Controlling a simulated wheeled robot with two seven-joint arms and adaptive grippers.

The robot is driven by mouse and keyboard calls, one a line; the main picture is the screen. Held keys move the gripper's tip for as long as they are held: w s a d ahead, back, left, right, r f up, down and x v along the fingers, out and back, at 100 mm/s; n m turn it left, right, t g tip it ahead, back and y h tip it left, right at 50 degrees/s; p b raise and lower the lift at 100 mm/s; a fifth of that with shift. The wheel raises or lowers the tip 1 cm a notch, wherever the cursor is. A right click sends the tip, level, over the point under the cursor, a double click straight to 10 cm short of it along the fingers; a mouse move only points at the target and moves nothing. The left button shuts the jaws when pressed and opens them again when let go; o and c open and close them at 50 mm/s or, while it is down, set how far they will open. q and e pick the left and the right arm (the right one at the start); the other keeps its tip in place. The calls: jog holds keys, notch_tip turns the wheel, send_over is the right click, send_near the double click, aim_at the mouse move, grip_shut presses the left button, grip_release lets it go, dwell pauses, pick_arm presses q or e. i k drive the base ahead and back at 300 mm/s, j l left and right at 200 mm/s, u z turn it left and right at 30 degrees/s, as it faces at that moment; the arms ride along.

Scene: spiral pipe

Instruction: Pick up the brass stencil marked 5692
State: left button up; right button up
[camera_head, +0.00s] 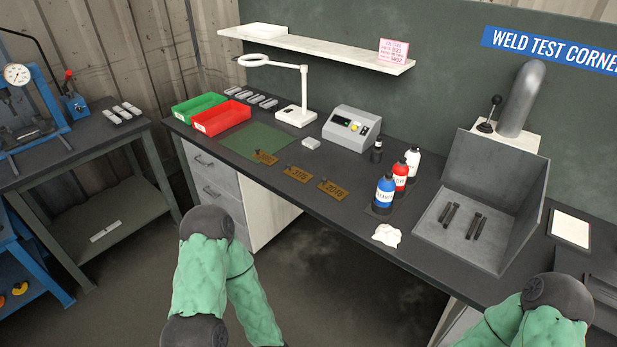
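Three brass stencils lie in a slanting row along the front of the dark workbench. The left stencil (264,157) is at the edge of the green mat, and its digits are too small to read surely. The middle stencil (297,174) seems to read 3115. The right stencil (332,190) seems to read 2048. I cannot clearly make out 5692 on any of them. My green-sleeved arms show at the bottom left and bottom right, well short of the stencils. Both grippers are outside the picture.
A green bin (197,107), red bin (222,118) and magnifier lamp (296,115) stand behind the mat (258,142). A grey device (352,128), several bottles including a blue one (384,192), a white cloth (387,235) and a metal booth (490,215) are rightward. Bench around the stencils is clear.

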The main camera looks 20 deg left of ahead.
aim_at(266, 158)
jog(key=i+j+u, duration=0.15)
jog(key=i+j, duration=0.15)
jog(key=j, duration=0.15)
jog(key=i+j+u, duration=0.2)
jog(key=j, duration=0.25)
jog(key=i, duration=0.1)
